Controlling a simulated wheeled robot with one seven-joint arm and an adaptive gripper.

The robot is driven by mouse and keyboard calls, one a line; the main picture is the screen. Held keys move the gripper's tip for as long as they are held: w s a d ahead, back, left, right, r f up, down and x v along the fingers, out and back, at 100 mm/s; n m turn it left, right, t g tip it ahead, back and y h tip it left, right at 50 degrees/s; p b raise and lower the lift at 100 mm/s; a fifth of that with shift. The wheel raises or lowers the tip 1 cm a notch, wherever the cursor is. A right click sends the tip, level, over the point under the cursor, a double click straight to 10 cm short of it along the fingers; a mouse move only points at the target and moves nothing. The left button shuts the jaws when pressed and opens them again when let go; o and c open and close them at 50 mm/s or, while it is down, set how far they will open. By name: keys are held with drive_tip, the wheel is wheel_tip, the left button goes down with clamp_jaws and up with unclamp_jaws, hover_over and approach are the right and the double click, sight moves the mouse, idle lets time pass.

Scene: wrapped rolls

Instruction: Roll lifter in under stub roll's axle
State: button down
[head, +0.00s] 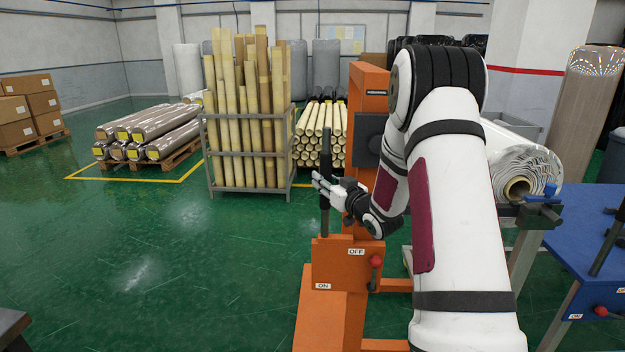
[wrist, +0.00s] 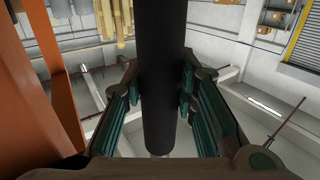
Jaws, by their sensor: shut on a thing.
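The orange roll lifter (head: 345,265) stands in front of me, with a tall column, a low box marked ON and OFF and a red-knobbed lever. My gripper (head: 325,188) is shut on the lifter's black upright handle (head: 325,222). In the wrist view the dark handle (wrist: 163,50) passes between the fingers of my gripper (wrist: 160,92), with green pads on both sides. The white stub roll (head: 515,160) is at the right, behind my arm, its brown core facing me. A dark bar with a blue piece (head: 545,192) is beside the core; the axle itself is not clear.
A blue stand (head: 580,245) with its own red-knobbed lever is at the right. A metal cage of tall tubes (head: 246,165) and stacked brown tubes (head: 322,133) stand behind. Wrapped rolls (head: 150,135) lie on a pallet at the left. The green floor at left is clear.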

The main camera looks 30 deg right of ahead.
drive_tip(key=shift+s+d, duration=0.1)
drive_tip(key=shift+d, duration=0.15)
drive_tip(key=c, duration=1.2)
unclamp_jaws()
drive_tip(key=shift+c, duration=0.2)
drive_tip(key=s, duration=1.2)
drive_tip(key=shift+a, duration=0.25)
